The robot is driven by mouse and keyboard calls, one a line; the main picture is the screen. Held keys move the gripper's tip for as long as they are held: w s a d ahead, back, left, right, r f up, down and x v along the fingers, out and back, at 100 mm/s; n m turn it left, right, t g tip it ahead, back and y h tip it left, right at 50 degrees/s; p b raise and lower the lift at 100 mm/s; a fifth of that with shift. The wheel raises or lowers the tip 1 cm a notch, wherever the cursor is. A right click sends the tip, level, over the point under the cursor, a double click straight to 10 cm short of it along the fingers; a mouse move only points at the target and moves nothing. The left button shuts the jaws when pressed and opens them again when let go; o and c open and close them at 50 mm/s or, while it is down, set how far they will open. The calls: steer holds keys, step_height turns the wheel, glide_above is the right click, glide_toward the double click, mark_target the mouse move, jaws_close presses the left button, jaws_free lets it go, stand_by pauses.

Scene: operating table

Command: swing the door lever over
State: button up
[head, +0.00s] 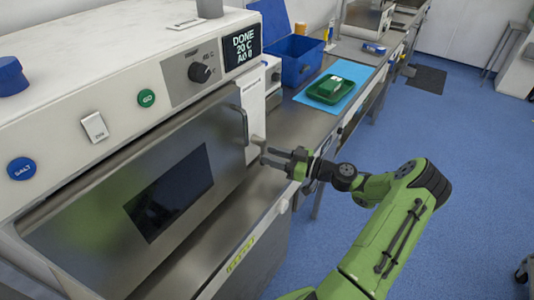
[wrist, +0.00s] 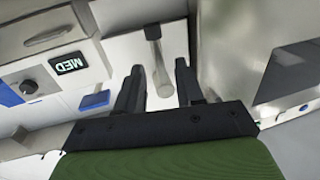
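The door lever (wrist: 153,50) is a pale grey bar hanging from a white panel in the wrist view. Its lower end lies in the gap between my fingers, with space seen on both sides. In the head view the lever (head: 257,141) shows small at the right edge of the closed steel door (head: 85,230). My gripper (head: 268,157) is just right of and below it, fingers pointing left toward the machine. In the wrist view my gripper (wrist: 157,80) is open, its two dark fingers apart. I cannot tell whether either finger touches the lever.
Above the door are a dial (head: 200,72), a display (head: 242,47) and coloured buttons. Behind are a blue bin (head: 298,60) and a green tray (head: 331,88) on the counter.

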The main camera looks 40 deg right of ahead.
steer(key=shift+x, duration=1.1)
jaws_close()
